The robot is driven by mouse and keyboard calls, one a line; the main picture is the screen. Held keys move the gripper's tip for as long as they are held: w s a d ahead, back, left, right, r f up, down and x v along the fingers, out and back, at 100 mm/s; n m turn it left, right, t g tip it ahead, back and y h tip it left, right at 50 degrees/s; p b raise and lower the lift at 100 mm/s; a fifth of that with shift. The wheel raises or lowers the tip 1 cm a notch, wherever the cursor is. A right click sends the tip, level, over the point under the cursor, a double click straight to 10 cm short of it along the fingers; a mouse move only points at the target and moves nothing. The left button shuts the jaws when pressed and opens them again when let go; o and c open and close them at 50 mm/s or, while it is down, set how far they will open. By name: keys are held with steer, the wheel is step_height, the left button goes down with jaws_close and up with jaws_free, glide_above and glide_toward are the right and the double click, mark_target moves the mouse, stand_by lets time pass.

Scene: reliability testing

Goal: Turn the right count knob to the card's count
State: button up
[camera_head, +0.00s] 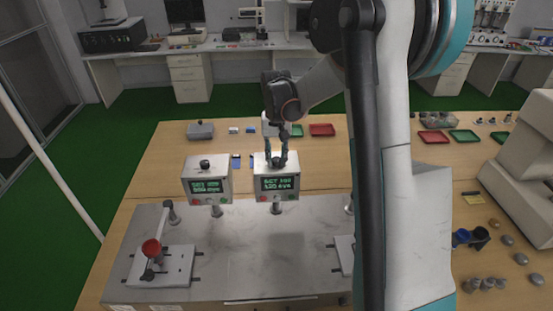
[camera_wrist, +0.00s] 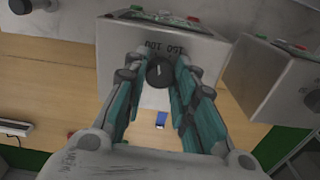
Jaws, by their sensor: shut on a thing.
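The right counter box (camera_head: 276,185) is a pale box on a post, with a lit green display reading "SET" and a count too small to read surely. My gripper (camera_head: 277,160) is above it, pointing down. In the wrist view my gripper (camera_wrist: 160,82) has its teal fingers on both sides of the dark right count knob (camera_wrist: 159,72), closed on it. The knob has a white pointer line, and scale numbers are printed beside it, partly hidden. The left counter box (camera_head: 206,185) has its own dark knob (camera_head: 204,164) and display. I cannot make out a count card.
The boxes stand at the back of a grey metal bench plate (camera_head: 240,245). A fixture with a red knob (camera_head: 151,248) is at its left. My arm covers the plate's right part. A blue item (camera_wrist: 160,119) lies on the wooden table behind the box.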

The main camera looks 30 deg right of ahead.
mark_target(277, 159)
steer(key=shift+n, duration=0.8)
steer(key=shift+b, duration=0.3)
steer(key=o, duration=1.1)
steer(key=shift+r, duration=0.1)
step_height(277, 159, up, 12)
steer(key=shift+f, duration=0.1)
